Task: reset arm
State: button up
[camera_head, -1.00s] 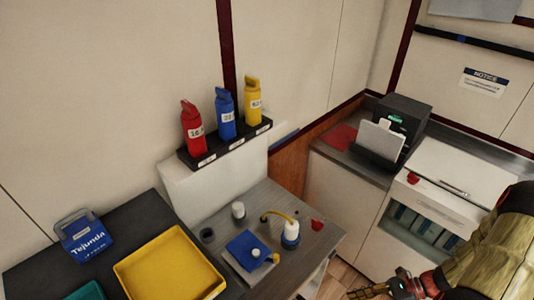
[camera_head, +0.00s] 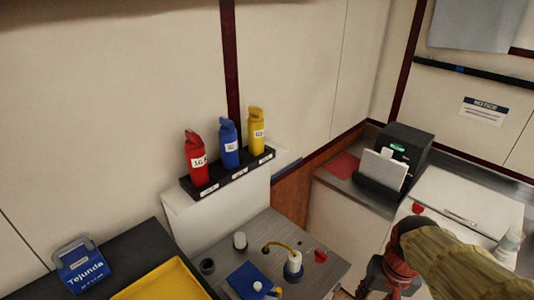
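My arm, in a tan sleeve, enters at the lower right, and its red-and-dark end (camera_head: 395,275) hangs beside the grey bench. The fingertips are cut off or hidden, so I cannot tell whether my gripper is open or shut, or whether it holds anything. Red (camera_head: 196,158), blue (camera_head: 229,143) and yellow (camera_head: 257,130) bottle-like handles stand upright in a black rack (camera_head: 230,175) by the wall, apart from my gripper.
A grey bench (camera_head: 315,268) holds a white bottle with a yellow tube (camera_head: 293,262), a blue block (camera_head: 248,281) and a red piece (camera_head: 320,256). A yellow tray (camera_head: 165,280) and blue box (camera_head: 82,265) are at left. A black device (camera_head: 402,148) stands on the right counter.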

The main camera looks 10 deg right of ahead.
jog(key=a+r+n+t, duration=0.4)
jog(key=a+r, duration=0.5)
jog(key=r, duration=0.2)
jog(key=shift+s+a+t, duration=0.3)
jog(key=shift+s, duration=0.15)
